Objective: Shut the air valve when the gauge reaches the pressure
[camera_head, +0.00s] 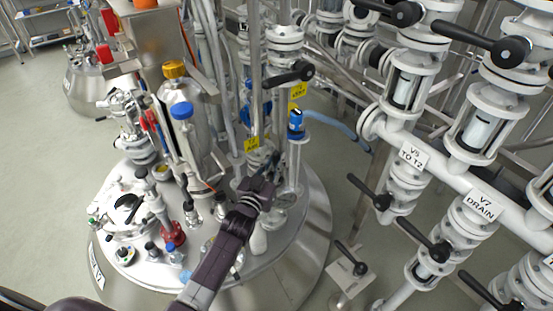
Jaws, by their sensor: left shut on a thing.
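My left gripper (268,165) reaches in from the bottom over the steel reactor lid (310,225). It is shut at a small valve fitting among the pipes, just below a yellow tag (252,143) whose small writing I cannot read surely. The valve's handle is mostly hidden by the fingers, so its angle cannot be told. A small round dial, seemingly the gauge (285,199), sits on the lid just right of the gripper. Its needle and reading are too small to tell. My right gripper is not in view.
A blue-capped device (296,124) stands close right of the gripper. A black-handled valve (291,75) is above it. A steel cylinder (181,125) stands to the left.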

